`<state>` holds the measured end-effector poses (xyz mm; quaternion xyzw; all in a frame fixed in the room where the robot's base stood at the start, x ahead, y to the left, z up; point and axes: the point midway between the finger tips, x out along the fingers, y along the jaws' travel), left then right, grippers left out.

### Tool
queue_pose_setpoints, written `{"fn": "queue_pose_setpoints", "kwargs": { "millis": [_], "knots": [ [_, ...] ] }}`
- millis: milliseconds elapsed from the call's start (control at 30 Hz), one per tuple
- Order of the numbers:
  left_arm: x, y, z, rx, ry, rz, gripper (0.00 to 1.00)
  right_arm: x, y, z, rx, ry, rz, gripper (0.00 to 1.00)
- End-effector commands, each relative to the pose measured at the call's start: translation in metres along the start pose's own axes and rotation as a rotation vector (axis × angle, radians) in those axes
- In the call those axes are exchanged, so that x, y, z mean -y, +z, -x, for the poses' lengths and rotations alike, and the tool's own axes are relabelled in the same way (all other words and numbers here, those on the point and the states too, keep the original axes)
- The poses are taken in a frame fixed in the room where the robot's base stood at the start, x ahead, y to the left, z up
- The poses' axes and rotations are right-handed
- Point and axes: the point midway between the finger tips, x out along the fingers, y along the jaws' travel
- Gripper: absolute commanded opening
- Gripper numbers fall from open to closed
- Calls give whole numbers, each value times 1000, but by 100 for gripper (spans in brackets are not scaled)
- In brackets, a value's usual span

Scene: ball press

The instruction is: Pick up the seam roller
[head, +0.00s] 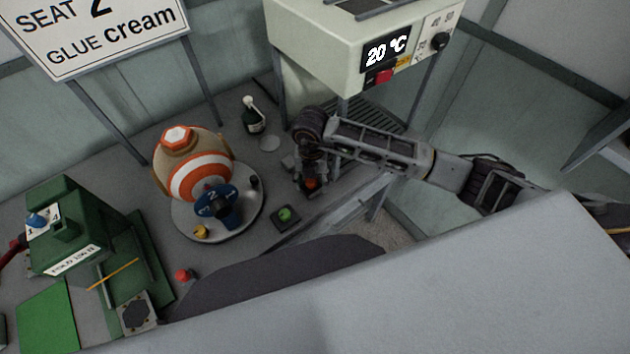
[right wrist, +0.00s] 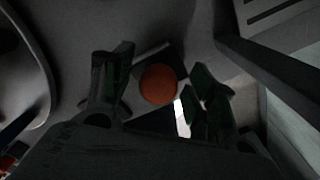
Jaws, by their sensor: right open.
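An orange round-topped piece (right wrist: 158,84) stands on a dark square base; it looks like the seam roller seen end-on, but its full shape is hidden. Nothing is held. My left gripper is not in view.
A round plate (head: 256,218) with a striped orange and white ball (head: 198,178) is left of my right gripper. A green button pad (head: 285,217) lies in front. A heater box (head: 345,65) reading 20 °C stands behind, a green press (head: 75,235) far left.

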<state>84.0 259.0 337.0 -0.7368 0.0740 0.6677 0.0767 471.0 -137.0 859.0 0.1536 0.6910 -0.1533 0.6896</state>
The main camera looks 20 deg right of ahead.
Motion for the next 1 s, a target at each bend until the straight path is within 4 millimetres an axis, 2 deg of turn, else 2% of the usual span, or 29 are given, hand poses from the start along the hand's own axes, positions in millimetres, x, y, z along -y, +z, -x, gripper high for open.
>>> {"fn": "queue_pose_setpoints", "kwargs": {
  "millis": [500,933,1000],
  "knots": [
    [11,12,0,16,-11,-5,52,-1,-2,-1,0,1,0,58],
    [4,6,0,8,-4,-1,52,-1,-2,-1,0,1,0,4],
    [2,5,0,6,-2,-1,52,-1,-2,0,0,1,0,2]
  ]
}}
